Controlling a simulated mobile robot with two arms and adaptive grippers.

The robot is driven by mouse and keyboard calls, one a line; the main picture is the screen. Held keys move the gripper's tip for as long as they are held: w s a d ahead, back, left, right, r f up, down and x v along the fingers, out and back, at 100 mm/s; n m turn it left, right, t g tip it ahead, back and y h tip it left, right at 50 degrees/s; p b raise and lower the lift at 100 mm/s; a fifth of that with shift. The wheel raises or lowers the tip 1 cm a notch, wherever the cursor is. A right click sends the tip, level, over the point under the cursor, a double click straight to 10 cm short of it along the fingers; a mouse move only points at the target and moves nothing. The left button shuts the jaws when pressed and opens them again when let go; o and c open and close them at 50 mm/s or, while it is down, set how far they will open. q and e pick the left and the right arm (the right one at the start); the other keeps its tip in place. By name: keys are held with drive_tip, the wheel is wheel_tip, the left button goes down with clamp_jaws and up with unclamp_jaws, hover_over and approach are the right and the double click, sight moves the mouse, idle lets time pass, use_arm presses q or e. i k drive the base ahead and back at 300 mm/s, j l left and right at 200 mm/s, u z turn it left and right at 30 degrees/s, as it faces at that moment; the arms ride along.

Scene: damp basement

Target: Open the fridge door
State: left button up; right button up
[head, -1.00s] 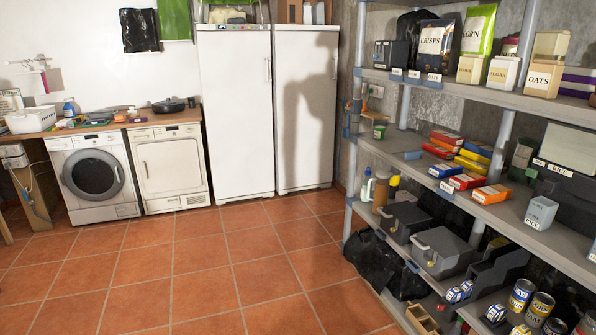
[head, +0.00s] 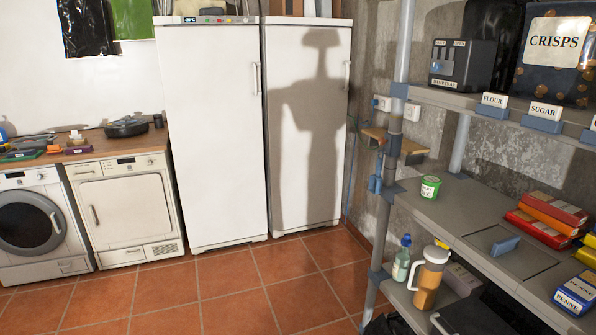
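Two tall white units stand side by side against the back wall in the head view. The left one (head: 213,140) has a control strip along its top and a vertical handle (head: 257,78) near its right edge. The right one (head: 308,130) has a handle (head: 347,76) near its right edge and carries a dark shadow shaped like a robot. Both doors look shut. I cannot tell which of the two is the fridge. Neither of my grippers is in view.
A dryer (head: 125,205) and a washing machine (head: 35,225) stand left under a wooden worktop (head: 140,142). Grey shelving (head: 440,212) with packets, a jug (head: 429,277) and a green tub (head: 430,187) fills the right. The tiled floor (head: 235,290) before the white units is clear.

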sight(307, 68)
drive_tip(key=i, duration=2.4)
drive_tip(key=i+j+z, duration=0.1)
drive_tip(key=i+z, duration=0.25)
drive_tip(key=i, duration=0.25)
drive_tip(key=i+j+z, duration=0.35)
drive_tip(key=i, duration=0.2)
drive_tip(key=i+j+z, duration=0.35)
drive_tip(key=i, duration=0.2)
